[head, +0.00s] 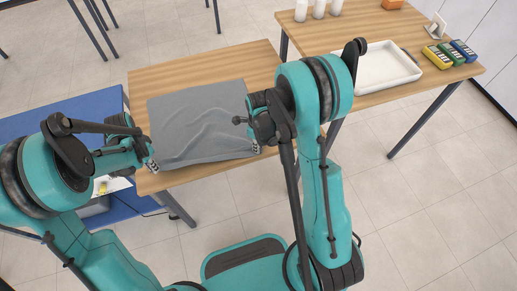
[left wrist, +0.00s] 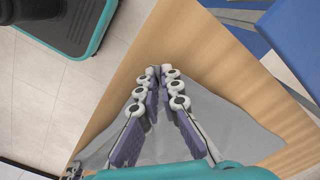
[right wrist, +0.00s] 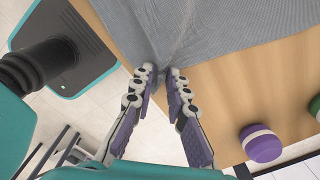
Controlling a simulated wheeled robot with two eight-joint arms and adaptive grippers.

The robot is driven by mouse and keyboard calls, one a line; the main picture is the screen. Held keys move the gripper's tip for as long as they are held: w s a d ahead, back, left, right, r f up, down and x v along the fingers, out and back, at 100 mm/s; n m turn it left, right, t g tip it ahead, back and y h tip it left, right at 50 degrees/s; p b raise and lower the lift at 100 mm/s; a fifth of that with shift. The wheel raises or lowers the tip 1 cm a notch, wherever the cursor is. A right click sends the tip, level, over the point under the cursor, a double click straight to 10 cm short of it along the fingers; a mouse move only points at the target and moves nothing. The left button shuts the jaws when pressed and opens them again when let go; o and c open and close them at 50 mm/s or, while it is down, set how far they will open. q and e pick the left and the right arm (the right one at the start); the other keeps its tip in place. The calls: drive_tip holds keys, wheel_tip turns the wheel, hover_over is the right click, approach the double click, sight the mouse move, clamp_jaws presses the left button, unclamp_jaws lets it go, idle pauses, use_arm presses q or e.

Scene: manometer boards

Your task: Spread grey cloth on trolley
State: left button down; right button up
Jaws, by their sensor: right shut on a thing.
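The grey cloth (head: 200,120) lies with a few creases on a wooden table, not on the blue trolley (head: 40,122) at the left. My left gripper (head: 152,166) is at the cloth's near left corner. In the left wrist view its fingertips (left wrist: 160,72) are close together where the cloth's edges meet; whether they pinch cloth is unclear. My right gripper (head: 256,148) is shut on the cloth's near right corner. In the right wrist view folds of cloth (right wrist: 210,28) run away from its fingertips (right wrist: 160,73). My left arm hides part of the trolley.
The wooden table (head: 150,75) has bare wood around the cloth. A purple banded object (right wrist: 262,145) shows in the right wrist view. A second table at the upper right holds a white tray (head: 385,65), coloured boxes (head: 450,52) and white cylinders (head: 318,9).

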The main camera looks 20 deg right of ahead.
drive_tip(key=shift+f, duration=0.1)
clamp_jaws()
drive_tip(key=shift+r, duration=0.4)
wheel_tip(320, 180, up, 4)
drive_tip(key=shift+r, duration=0.15)
